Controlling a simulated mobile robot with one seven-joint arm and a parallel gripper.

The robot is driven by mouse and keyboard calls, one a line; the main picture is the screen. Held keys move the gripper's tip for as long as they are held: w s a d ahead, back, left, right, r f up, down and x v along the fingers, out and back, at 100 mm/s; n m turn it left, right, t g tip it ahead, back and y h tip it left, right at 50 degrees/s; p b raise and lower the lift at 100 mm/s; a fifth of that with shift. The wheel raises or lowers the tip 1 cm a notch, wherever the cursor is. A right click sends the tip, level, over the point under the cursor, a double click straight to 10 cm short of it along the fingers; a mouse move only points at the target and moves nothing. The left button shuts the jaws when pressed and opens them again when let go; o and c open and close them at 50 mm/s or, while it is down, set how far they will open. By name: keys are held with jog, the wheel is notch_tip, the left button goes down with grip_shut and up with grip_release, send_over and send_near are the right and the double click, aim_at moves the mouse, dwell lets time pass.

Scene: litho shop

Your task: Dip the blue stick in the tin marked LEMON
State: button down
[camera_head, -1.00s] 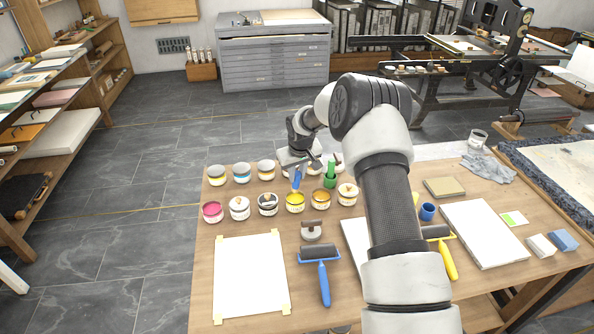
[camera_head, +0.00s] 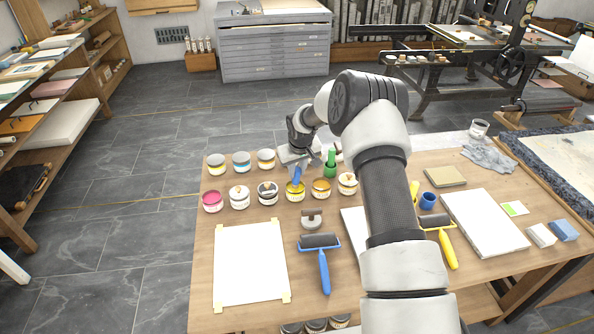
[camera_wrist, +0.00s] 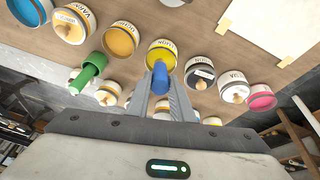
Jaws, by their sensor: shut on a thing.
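The blue stick (camera_head: 297,179) is held in my gripper (camera_head: 295,167), which is shut on it above the front row of tins. The tin marked LEMON (camera_head: 296,195) holds yellow ink and stands directly below. In the wrist view the blue stick (camera_wrist: 160,77) shows between my gripper's fingers (camera_wrist: 161,92). Its far end overlaps the lower part of the LEMON tin's mouth (camera_wrist: 161,45), where the label reads upside down. The tip looks at or just inside the rim; I cannot tell whether it touches the ink.
An ochre tin (camera_head: 320,191) and a black tin (camera_head: 267,195) flank the yellow one closely. A green stick (camera_head: 331,157) stands upright in a green holder behind. A blue roller (camera_head: 321,262) and white paper (camera_head: 250,265) lie in front.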

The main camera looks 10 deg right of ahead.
jog(key=shift+f+b, duration=0.65)
jog(key=shift+b, duration=0.2)
dwell(2.1)
jog(key=shift+r+p, duration=1.25)
jog(key=shift+r, duration=2.3)
